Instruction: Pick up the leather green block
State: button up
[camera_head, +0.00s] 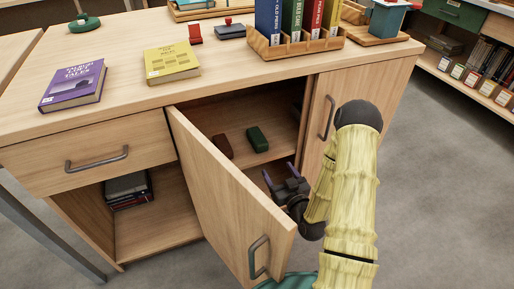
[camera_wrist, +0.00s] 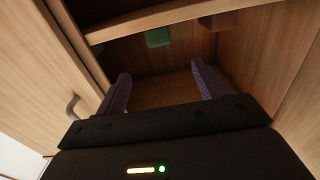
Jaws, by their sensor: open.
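The green block (camera_head: 257,139) lies inside the open cabinet of the wooden desk, on its inner floor or shelf. It also shows near the top of the wrist view (camera_wrist: 158,37), beyond the fingers. A dark reddish-brown block (camera_head: 222,147) lies to its left in the head view, and it shows to the right of the green block in the wrist view (camera_wrist: 222,21). My gripper (camera_head: 280,174) is at the cabinet opening, nearer than the blocks and apart from them. Its two purple fingers (camera_wrist: 162,84) are spread with nothing between them.
The open cabinet door (camera_head: 225,205) stands to the left of my gripper in the head view. The closed right door (camera_head: 322,115) is beside my arm. A purple book (camera_head: 73,86), a yellow book (camera_head: 171,64) and a wooden book rack (camera_head: 295,46) are on the desktop.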

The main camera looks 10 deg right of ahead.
jog(key=b, duration=0.4)
send_near(259, 138)
jog(key=w, duration=0.3)
jog(key=shift+w+a+f, duration=0.35)
jog(key=shift+w+a, duration=0.05)
jog(key=shift+w+a+r, duration=0.1)
jog(key=shift+w+r, duration=0.05)
jog(key=shift+w, duration=0.3)
jog(key=shift+w+a+b, duration=0.1)
jog(key=shift+w+b, duration=0.4)
jog(key=w, duration=0.1)
jog(key=w+b, duration=0.2)
jog(key=shift+w+a, duration=0.15)
jog(key=shift+a, duration=0.15)
jog(key=shift+w, duration=0.45)
